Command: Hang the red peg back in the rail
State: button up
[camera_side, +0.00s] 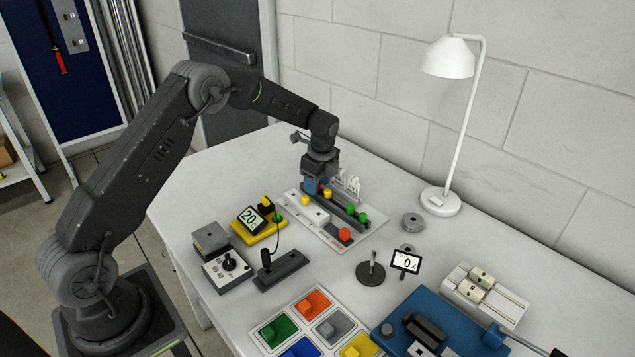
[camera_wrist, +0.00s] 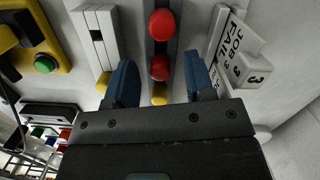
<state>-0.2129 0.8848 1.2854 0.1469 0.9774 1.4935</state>
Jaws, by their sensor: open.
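In the wrist view, two red peg heads (camera_wrist: 162,25) (camera_wrist: 159,67) and a yellow one (camera_wrist: 160,95) line up along the dark rail (camera_wrist: 176,44). My gripper (camera_wrist: 159,78) is open, its blue fingers on either side of this line, with the nearer red head and the yellow one between them. I see no contact. In the side view my gripper (camera_side: 318,187) is low over the far left end of the rail (camera_side: 345,209) and hides most of that end. I cannot tell which red head is the task's peg, or how deep it sits.
A white block (camera_wrist: 93,35) and a lettered job card stand (camera_wrist: 235,48) flank the rail closely. A yellow box with a display (camera_side: 250,219) stands left; a lamp (camera_side: 440,200) stands right.

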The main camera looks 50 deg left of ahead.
notch_tip(320, 180, up, 14)
jog(key=d, duration=0.1)
jog(key=shift+w+d+f, duration=0.2)
jog(key=shift+d, duration=0.15)
jog(key=s+d+r+n+t, duration=0.2)
jog(key=s+d+r+n, duration=0.2)
jog(key=s+r, duration=0.3)
jog(key=s+d+r+n+t, duration=0.1)
jog(key=s+d+r+n, duration=0.35)
jog(key=s, duration=0.45)
jog(key=s+d+f+n+t, duration=0.1)
jog(key=s+n, duration=0.1)
jog(key=s, duration=0.4)
jog(key=s+d+n+t+h, duration=0.1)
jog(key=s+n, duration=0.1)
jog(key=s, duration=0.3)
jog(key=s+d+f+n+t, duration=0.1)
jog(key=s+n, duration=0.2)
jog(key=s, duration=0.3)
jog(key=shift+s+d+f, duration=0.25)
jog(key=shift+s+f, duration=0.05)
